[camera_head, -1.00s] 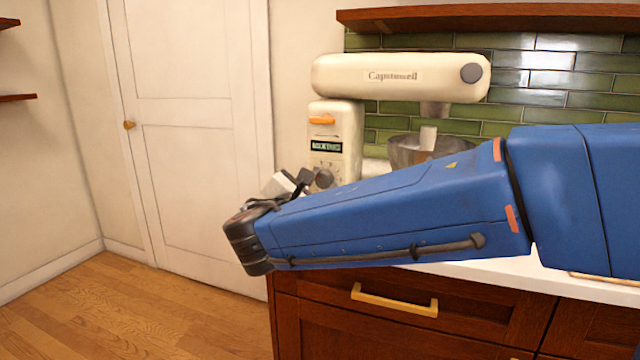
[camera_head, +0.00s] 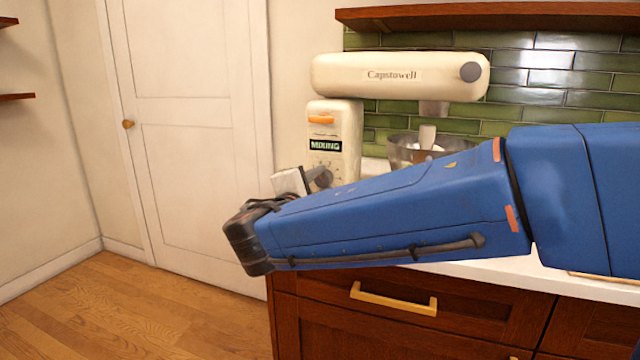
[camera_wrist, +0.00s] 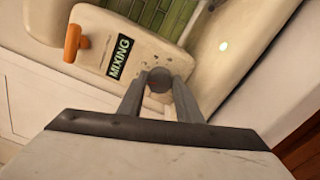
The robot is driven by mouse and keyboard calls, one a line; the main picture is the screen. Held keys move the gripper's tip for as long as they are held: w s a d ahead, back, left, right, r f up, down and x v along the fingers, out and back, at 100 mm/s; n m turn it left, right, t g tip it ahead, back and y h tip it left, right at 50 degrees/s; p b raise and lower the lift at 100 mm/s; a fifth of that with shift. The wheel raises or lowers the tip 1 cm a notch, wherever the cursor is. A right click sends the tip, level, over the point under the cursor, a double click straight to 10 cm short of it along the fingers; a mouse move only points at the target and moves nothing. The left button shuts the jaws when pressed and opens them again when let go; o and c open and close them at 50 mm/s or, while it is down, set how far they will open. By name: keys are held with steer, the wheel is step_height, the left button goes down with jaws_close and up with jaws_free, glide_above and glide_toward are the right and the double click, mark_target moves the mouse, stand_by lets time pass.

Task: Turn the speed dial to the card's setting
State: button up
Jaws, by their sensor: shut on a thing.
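The cream stand mixer (camera_head: 400,76) stands on the counter. Its grey speed dial (camera_head: 323,178) is low on the front of its column, below a dark label that reads MIXING (camera_head: 325,146). My gripper (camera_head: 309,181) is at the dial, partly hidden behind my forearm. In the wrist view the round dial (camera_wrist: 159,77) sits between the tips of my gripper (camera_wrist: 159,85), which is shut on it. Small marks ring the dial, but I cannot read them. I can make out no separate card in these views.
An orange lever (camera_head: 321,119) sticks out above the label. The metal bowl (camera_head: 400,152) is under the mixer head, partly behind my arm. The white counter (camera_head: 480,271) runs over wooden drawers. A white door (camera_head: 190,150) and open floor are to the left.

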stand_by(0.4)
steer(key=o, duration=1)
steer(key=shift+s, duration=0.1)
steer(key=v, duration=1.7)
steer(key=shift+s, duration=0.15)
steer(key=shift+s+a, duration=0.1)
